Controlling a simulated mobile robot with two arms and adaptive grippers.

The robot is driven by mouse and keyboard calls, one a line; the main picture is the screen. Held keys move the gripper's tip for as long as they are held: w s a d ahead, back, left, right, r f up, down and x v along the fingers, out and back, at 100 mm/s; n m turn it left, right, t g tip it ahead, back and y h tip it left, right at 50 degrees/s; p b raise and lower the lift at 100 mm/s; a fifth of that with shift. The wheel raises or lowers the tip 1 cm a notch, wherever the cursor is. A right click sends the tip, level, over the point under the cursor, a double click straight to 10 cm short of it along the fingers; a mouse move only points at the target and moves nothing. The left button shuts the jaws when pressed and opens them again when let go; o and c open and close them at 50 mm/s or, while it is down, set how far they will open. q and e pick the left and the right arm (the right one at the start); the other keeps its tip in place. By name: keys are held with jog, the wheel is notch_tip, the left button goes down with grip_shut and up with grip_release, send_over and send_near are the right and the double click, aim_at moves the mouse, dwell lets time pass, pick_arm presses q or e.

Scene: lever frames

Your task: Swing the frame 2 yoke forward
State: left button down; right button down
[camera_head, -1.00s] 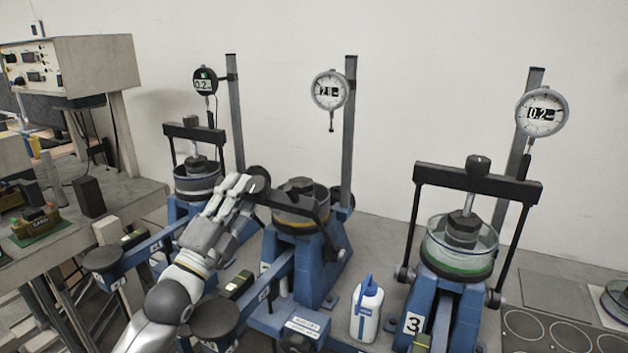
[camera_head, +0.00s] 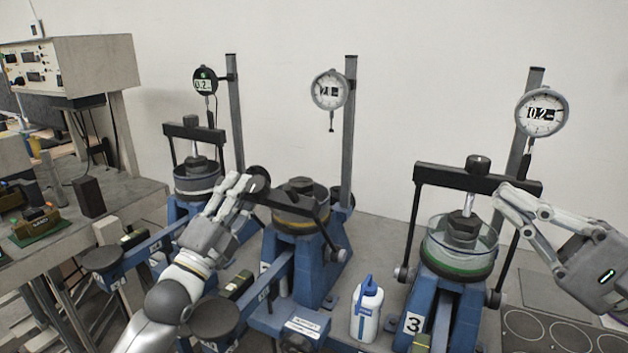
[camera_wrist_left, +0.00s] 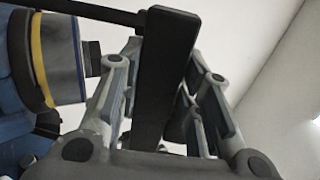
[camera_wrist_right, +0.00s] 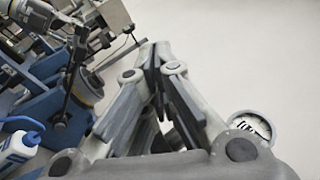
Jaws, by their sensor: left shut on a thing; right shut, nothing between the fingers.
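The frame 2 yoke (camera_head: 296,203) is a black crossbar with a round knob (camera_head: 258,180), tilted down towards me in front of its cell (camera_head: 300,190). My right gripper (camera_head: 503,197) is shut and empty at the right end of the frame 3 yoke (camera_head: 470,178). I cannot tell whether it touches that yoke.
Frame 3 (camera_head: 460,250) on the right and frame 1 (camera_head: 195,180) on the left have upright yokes. A dial gauge (camera_head: 330,89) hangs on a post above frame 2.

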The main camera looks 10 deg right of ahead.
pick_arm(q)
jog(key=shift+f, duration=0.15)
pick_arm(e)
jog(key=w+a+f+n+h, duration=0.1)
jog(key=w+a+n+h, duration=0.1)
jog(key=w+a+n, duration=0.5)
pick_arm(q)
jog(key=shift+w, duration=0.1)
pick_arm(e)
jog(key=n, duration=0.2)
send_over(314, 199)
jog(key=w+d, duration=0.2)
jog(key=f, duration=0.1)
jog(key=shift+s+a+f+g+h, duration=0.4)
jog(key=shift+s+a+f, duration=0.2)
jog(key=shift+a+f, duration=0.25)
jog(key=shift+s+a+f, duration=0.15)
jog(key=shift+s+f, duration=0.15)
jog(key=shift+s, duration=0.05)
